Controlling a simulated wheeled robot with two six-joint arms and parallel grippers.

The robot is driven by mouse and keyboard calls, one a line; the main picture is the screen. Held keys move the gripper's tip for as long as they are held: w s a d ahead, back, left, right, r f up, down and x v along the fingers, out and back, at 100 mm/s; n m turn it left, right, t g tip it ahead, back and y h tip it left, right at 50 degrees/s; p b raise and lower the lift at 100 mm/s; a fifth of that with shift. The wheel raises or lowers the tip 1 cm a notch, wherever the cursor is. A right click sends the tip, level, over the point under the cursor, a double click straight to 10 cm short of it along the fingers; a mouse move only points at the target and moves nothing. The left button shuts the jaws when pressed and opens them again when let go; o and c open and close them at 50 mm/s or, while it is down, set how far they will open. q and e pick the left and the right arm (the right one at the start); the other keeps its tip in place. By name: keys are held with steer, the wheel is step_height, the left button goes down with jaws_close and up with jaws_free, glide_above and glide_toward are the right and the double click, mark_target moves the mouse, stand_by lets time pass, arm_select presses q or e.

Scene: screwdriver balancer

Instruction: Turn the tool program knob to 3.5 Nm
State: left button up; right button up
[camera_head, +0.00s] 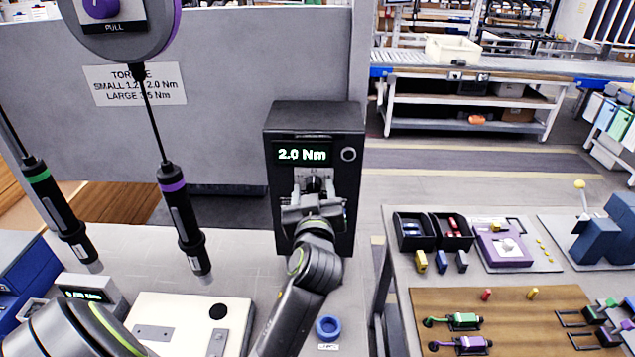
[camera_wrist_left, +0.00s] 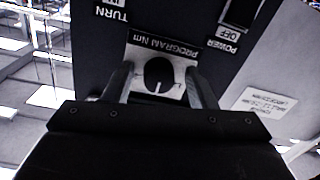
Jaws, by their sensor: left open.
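The black controller box (camera_head: 351,195) stands upright at the centre of the head view. Its display (camera_head: 303,154) reads 2.0 Nm in green. In the left wrist view the dark round program knob (camera_wrist_left: 158,72) sits on a pale label reading PROGRAM Nm, seen upside down. My left gripper (camera_head: 313,200) is in front of the box, just below the display. It is open, with one finger on each side of the knob and visible gaps between; how deep the fingers reach is unclear. The gripper hides much of the knob area in the head view. My right gripper is not in view.
Two hanging screwdrivers, one green-banded (camera_head: 62,215) and one purple-banded (camera_head: 184,222), hang left of my arm. A grey panel (camera_head: 225,110) stands behind. A second table with bins (camera_head: 432,231) is at right.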

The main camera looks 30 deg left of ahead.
arm_select(q)
steer(key=shift+s+d+r, duration=0.25)
steer(key=shift+s, duration=0.15)
steer(key=shift+c, duration=2.6)
steer(key=c, duration=0.4)
steer(key=shift+c, duration=0.2)
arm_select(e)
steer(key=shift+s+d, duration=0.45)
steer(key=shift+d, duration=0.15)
